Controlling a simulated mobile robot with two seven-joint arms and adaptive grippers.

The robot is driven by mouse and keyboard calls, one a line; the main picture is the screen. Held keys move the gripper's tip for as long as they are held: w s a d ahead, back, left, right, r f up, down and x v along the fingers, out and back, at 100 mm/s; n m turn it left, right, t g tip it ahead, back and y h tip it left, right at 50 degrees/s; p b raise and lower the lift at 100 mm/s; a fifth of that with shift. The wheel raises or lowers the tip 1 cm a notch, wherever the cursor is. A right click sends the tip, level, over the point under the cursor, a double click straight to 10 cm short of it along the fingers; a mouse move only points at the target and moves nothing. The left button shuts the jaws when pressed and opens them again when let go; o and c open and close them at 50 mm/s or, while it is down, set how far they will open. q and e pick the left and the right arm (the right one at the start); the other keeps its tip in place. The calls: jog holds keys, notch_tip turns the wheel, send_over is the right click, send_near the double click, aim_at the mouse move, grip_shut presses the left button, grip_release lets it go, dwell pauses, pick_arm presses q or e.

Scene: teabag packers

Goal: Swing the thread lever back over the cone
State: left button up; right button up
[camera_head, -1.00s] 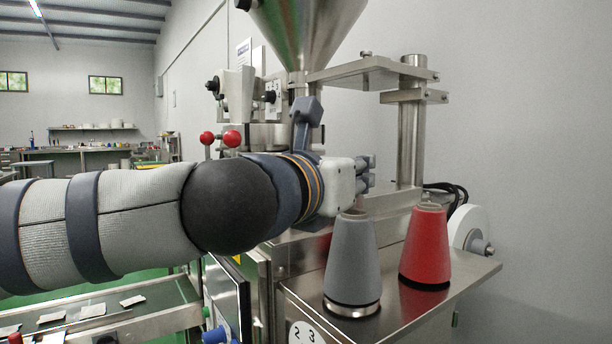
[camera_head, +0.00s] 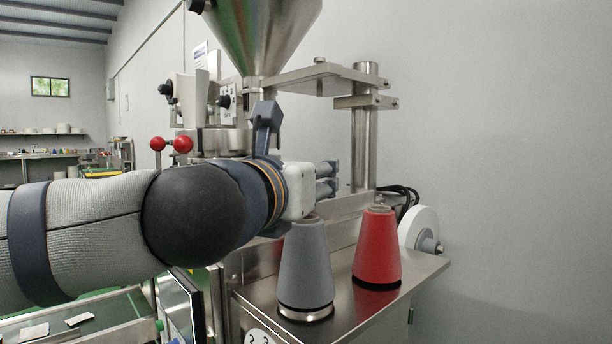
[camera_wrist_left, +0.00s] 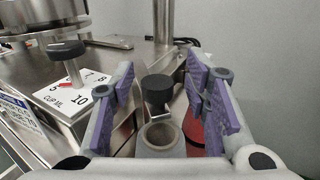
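The grey cone (camera_head: 305,268) stands upright on the steel shelf, with its open top (camera_wrist_left: 161,135) low in the left wrist view. A black knob on a short bent metal piece (camera_wrist_left: 157,92), which looks like the thread lever's end, shows just beyond the cone's top. My left gripper (camera_head: 328,179) is above and behind the grey cone in the head view. In the left wrist view its purple-padded fingers (camera_wrist_left: 160,85) are spread, with the knob between them in the picture and gaps on both sides. The rest of the lever is hidden. My right gripper is not in view.
A red cone (camera_head: 377,247) stands right of the grey one on the steel shelf (camera_head: 345,318). A white reel (camera_head: 418,228) is behind it. A steel post (camera_head: 364,130) and hopper (camera_head: 262,35) rise behind. A dial plate (camera_wrist_left: 85,92) lies left of the fingers.

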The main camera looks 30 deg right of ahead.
pick_arm(q)
jog(key=v, duration=1.2)
